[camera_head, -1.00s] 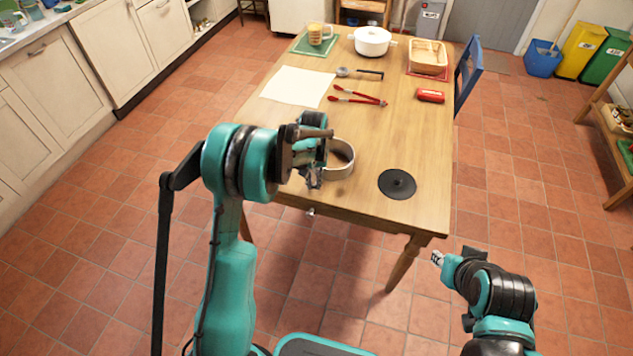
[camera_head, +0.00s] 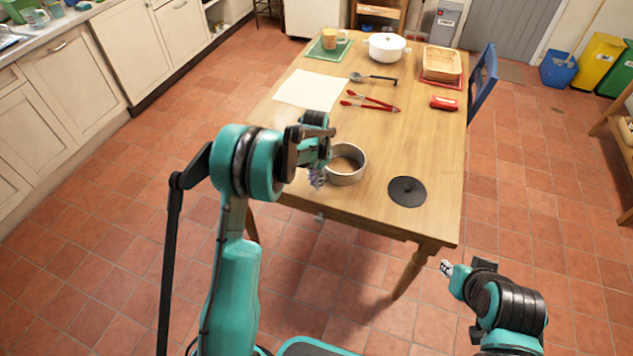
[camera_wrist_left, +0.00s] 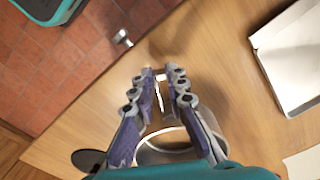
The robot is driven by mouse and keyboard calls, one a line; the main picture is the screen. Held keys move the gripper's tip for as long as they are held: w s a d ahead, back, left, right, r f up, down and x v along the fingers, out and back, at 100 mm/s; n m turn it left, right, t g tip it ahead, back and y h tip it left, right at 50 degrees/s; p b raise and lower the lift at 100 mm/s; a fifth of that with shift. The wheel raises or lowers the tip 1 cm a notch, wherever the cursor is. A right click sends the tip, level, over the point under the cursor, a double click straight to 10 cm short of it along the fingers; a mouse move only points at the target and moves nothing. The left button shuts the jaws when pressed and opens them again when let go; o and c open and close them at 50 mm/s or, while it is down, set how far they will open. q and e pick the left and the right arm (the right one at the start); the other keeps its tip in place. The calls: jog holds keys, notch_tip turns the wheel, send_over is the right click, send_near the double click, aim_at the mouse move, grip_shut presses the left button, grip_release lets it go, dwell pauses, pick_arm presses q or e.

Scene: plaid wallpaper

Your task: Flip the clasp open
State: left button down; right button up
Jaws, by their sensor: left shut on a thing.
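A round metal pan ring (camera_head: 346,177) stands on the near left part of the wooden table. My left gripper (camera_head: 317,179) is at its left side, partly hidden by my own wrist. In the left wrist view my fingers (camera_wrist_left: 159,84) are close together, shut on a thin, light metal piece (camera_wrist_left: 158,98), which looks like the clasp at the ring's side. The ring (camera_wrist_left: 148,156) shows below the fingers. The clasp is too small and covered to tell its position. My right gripper (camera_head: 446,267) is low, off the table's near right side; its jaws are too small to read.
A black disc (camera_head: 407,191) lies to the right of the ring. Behind are red tongs (camera_head: 371,101), a white sheet (camera_head: 310,90), a ladle (camera_head: 373,78), a red object (camera_head: 444,103), a white pot (camera_head: 387,46) and a basket (camera_head: 442,64). A knob (camera_wrist_left: 122,38) sticks out at the table's edge.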

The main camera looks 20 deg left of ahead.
dwell(0.4)
pick_arm(q)
jog(key=c, duration=1.6)
grip_release()
jog(key=shift+o, duration=0.2)
notch_tip(320, 180, up, 12)
jog(key=s+d+r+n+t, duration=0.25)
jog(key=s+r, duration=0.25)
jog(key=s, duration=0.5)
jog(key=s+d+r+n+t, duration=0.1)
jog(key=s+r+n+t, duration=0.3)
jog(key=s, duration=0.6)
jog(key=s+d+f, duration=0.1)
jog(key=s+f, duration=0.1)
jog(key=s, duration=0.5)
jog(key=shift+s+f+m+t, duration=0.15)
jog(key=shift+s+m+t, duration=0.15)
jog(key=shift+m+t, duration=0.05)
